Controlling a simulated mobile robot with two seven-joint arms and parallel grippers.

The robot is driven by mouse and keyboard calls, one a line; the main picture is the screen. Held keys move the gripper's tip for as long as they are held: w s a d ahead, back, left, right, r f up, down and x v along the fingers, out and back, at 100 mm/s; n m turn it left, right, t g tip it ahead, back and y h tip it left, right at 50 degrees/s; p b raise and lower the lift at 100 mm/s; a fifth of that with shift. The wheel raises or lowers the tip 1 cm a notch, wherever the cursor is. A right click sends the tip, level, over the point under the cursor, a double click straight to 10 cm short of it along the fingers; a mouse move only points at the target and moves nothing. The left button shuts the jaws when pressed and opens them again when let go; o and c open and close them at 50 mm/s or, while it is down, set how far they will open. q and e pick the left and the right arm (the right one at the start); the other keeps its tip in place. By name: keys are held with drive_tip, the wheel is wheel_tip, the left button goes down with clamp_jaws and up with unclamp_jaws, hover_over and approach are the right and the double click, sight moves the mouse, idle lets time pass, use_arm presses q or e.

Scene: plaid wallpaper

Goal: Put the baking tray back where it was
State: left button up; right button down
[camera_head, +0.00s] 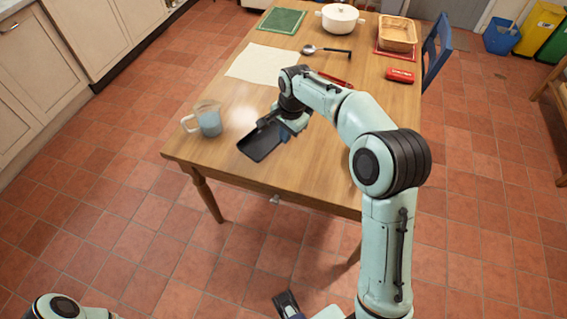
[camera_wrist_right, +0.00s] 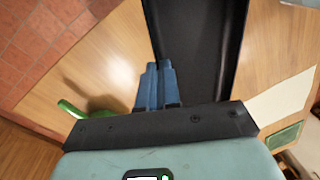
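The baking tray (camera_head: 258,143) is a long black shallow tray near the front edge of the wooden table, to the right of the mug. My right gripper (camera_head: 284,133) is at its far right end. In the right wrist view the tray (camera_wrist_right: 208,45) runs up the middle, and the blue fingers of my right gripper (camera_wrist_right: 158,84) are close together on its left rim, shut on it. I cannot tell whether the tray touches the table. A dark and blue part, seemingly my left gripper (camera_head: 289,303), shows low at the bottom edge; its opening is unclear.
On the table (camera_head: 190,149) are a glass mug (camera_head: 209,121), a pale cloth (camera_head: 261,64), a ladle (camera_head: 328,51), a green mat (camera_head: 282,20), a white pot (camera_head: 340,17), a basket (camera_head: 397,33) and a red case (camera_head: 400,75). The wrist view shows a green object (camera_wrist_right: 85,112).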

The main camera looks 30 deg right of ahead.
sight(284, 168)
wheel_tip(284, 168, down, 14)
drive_tip(key=shift+f+b, duration=0.1)
drive_tip(key=shift+b, duration=0.45)
drive_tip(key=c, duration=1.7)
unclamp_jaws()
drive_tip(key=shift+f, duration=0.1)
drive_tip(key=o, duration=0.3)
drive_tip(key=shift+o, duration=0.2)
